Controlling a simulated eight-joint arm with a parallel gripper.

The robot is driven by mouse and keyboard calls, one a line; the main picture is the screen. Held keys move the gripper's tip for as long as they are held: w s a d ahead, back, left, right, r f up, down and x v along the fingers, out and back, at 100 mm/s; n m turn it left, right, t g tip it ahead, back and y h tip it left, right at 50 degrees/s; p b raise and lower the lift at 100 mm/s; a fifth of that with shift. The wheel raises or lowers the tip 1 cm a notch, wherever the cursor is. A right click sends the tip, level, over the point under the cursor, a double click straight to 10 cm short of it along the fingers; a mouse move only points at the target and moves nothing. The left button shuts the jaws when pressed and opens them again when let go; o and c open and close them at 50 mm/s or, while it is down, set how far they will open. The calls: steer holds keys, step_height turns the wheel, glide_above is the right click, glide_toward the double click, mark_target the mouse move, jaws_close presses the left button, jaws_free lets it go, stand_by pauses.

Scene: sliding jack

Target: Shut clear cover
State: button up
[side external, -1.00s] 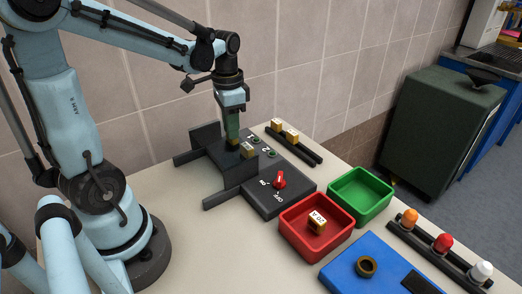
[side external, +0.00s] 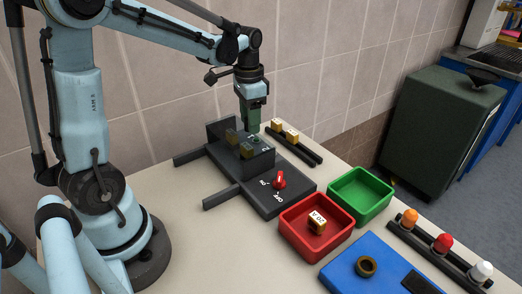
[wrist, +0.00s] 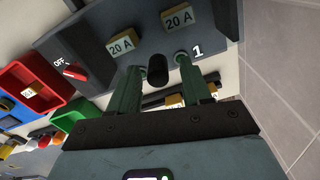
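The clear cover (side external: 259,162) is a dark-tinted box over the switch panel (side external: 262,196). Two yellow 20 A blocks show through it; in the wrist view, they are a left block (wrist: 121,45) and a right block (wrist: 178,18). My gripper (side external: 252,128) points down at the cover's far right side. In the wrist view, its green fingers (wrist: 157,66) stand apart on either side of a black knob (wrist: 157,73), with gaps visible. I cannot tell whether the knob belongs to the cover. The fingertips' contact is hidden in the side view.
Two rails (side external: 222,196) extend left from the panel. A red switch (side external: 279,180) is at its front. A black rack with yellow blocks (side external: 291,136) stands behind. A red bin (side external: 292,243), green bin (side external: 373,183) and blue plate (side external: 340,271) lie right.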

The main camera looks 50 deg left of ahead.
steer(key=shift+s+r, duration=0.1)
step_height(320, 180, up, 12)
stand_by(0.8)
steer(key=s+d+f+n+t, duration=0.2)
steer(key=s+d+f+t, duration=0.5)
steer(key=d, duration=0.4)
steer(key=shift+s+d+f+n, duration=0.25)
steer(key=shift+d+f+n, duration=0.1)
steer(key=shift+f, duration=0.45)
